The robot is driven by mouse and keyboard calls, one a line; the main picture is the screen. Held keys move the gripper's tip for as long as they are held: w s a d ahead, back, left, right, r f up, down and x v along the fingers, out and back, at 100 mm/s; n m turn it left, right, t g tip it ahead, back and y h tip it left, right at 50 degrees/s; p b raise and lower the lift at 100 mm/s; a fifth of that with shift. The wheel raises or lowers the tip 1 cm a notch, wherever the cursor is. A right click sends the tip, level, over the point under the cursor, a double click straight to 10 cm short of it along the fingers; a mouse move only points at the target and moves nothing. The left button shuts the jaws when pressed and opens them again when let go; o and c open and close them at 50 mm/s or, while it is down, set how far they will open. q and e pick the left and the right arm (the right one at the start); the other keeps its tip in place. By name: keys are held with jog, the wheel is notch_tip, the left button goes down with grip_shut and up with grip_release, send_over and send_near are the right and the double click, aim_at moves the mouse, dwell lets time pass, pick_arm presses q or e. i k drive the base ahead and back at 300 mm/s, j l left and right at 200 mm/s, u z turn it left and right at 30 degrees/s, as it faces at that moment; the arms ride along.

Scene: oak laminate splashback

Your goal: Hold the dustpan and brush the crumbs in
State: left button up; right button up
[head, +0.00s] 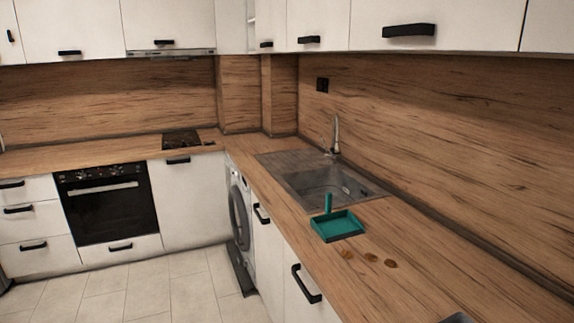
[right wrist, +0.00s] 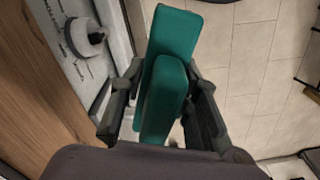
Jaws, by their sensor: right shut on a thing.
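A teal dustpan (head: 338,227) lies on the wooden counter in front of the sink, its upright handle at the far side. Several brown crumbs, among them a near one (head: 390,263) and a far one (head: 347,254), lie on the counter just right of and nearer than the dustpan, outside it. In the right wrist view my right gripper (right wrist: 163,72) is shut on a teal block-like thing, probably the brush (right wrist: 162,105); its bristles are not clearly visible. The brush does not show in the head view. My left gripper is in neither view.
The sink (head: 325,187) with its tap (head: 336,135) lies behind the dustpan. The splashback (head: 450,140) bounds the counter on the right. In the right wrist view, tiled floor (right wrist: 250,60) shows beyond the gripper. The counter around the crumbs is clear.

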aim_at(331, 227)
jog(key=k+z, duration=0.3)
jog(key=k+l+z, duration=0.15)
jog(key=k+z, duration=0.2)
jog(key=i+j+z, duration=0.15)
jog(key=z, duration=0.25)
jog(key=i+j+z, duration=0.1)
jog(key=z, duration=0.3)
jog(key=j+z, duration=0.6)
jog(key=z, duration=0.2)
jog(key=j, duration=3)
jog(key=i, duration=0.05)
